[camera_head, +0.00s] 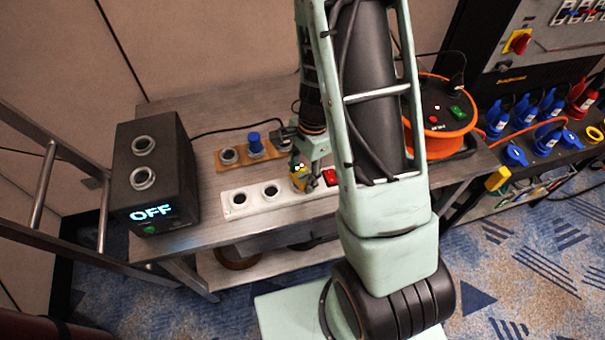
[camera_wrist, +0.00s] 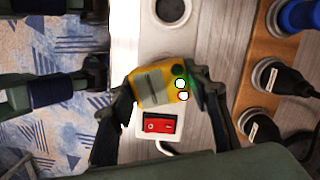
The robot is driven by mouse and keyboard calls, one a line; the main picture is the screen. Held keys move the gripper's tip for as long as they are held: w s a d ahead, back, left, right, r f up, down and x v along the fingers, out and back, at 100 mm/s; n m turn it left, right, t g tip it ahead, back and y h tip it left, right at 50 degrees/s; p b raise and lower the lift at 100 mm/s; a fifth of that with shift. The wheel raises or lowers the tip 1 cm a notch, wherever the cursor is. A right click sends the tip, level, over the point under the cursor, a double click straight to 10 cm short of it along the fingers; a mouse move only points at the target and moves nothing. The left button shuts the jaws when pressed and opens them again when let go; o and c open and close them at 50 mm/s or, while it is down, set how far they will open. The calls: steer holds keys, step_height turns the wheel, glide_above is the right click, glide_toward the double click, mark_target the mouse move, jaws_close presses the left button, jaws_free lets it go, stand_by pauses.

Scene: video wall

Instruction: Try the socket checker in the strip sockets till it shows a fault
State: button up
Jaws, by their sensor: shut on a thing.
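The yellow socket checker (camera_head: 300,181) is at the end of the white socket strip (camera_head: 254,201) beside its red switch (camera_head: 330,177). My gripper (camera_head: 307,176) is shut on it from both sides, and in the wrist view the checker (camera_wrist: 152,86) sits between the two fingers. Two of its lights glow white; a third spot beside them is dark. The checker covers the strip there, so I cannot see how deep it sits. Two open round sockets (camera_head: 239,198) (camera_head: 270,190) show to its left.
A brown board (camera_head: 221,165) behind the strip holds a blue plug (camera_head: 254,142) and black plugs. A black box (camera_head: 155,170) reading OFF stands left. An orange cable reel (camera_head: 440,105) stands right, behind my arm. The bench front edge is close to the strip.

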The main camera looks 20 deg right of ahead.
mark_target(300, 176)
steer(key=o, duration=1.5)
steer(key=shift+o, duration=0.3)
steer(key=o, duration=0.3)
steer(key=shift+o, duration=0.2)
steer(key=shift+r+p, duration=2.65)
steer(key=shift+r, duration=0.35)
